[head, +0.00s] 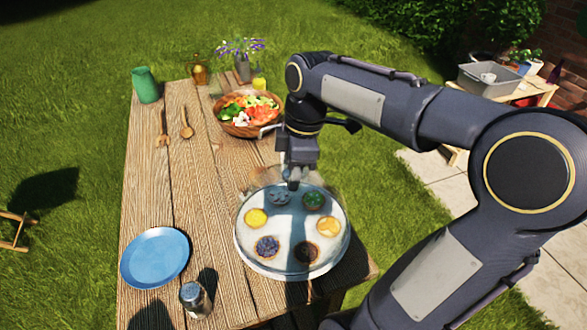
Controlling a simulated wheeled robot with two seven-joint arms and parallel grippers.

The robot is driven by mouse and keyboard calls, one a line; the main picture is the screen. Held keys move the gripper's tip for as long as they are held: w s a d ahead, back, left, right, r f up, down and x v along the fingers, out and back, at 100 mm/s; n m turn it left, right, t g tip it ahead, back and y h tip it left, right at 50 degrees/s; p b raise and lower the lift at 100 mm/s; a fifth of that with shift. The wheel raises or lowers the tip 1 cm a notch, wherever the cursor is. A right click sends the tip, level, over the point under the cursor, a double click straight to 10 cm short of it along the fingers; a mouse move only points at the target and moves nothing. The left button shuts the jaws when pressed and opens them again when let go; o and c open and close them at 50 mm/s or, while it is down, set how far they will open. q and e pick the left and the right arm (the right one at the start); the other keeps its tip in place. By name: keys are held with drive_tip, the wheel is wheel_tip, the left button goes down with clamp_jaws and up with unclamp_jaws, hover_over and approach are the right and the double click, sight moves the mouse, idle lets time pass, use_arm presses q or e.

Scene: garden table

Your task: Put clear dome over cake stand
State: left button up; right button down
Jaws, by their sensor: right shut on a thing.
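The cake stand (242,246) is a round pale plate at the near right of the table, with several small tarts and cakes in a ring on it. My right gripper (293,183) points down over its far part and is shut on the clear dome (262,178), apparently at its top. The dome is nearly invisible; only a faint hazy outline shows around the gripper and above the stand. I cannot tell whether its rim touches the stand or hangs above it. My left gripper is out of view.
The wooden table (195,160) holds a blue plate (155,257), a shaker (194,298), wooden utensils (186,123), a green cup (145,84), an amber bottle (199,71), a flower vase (242,68) and a salad bowl (238,127). The middle left is clear.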

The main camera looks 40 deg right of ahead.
drive_tip(key=shift+f+b, duration=0.3)
drive_tip(key=shift+f, duration=0.1)
idle(0.4)
drive_tip(key=c, duration=1)
unclamp_jaws()
drive_tip(key=shift+o, duration=0.2)
wheel_tip(320, 180, up, 8)
drive_tip(key=d, duration=0.1)
drive_tip(key=shift+s+f+p, duration=0.15)
drive_tip(key=shift+s+p, duration=0.2)
drive_tip(key=shift+p, duration=0.05)
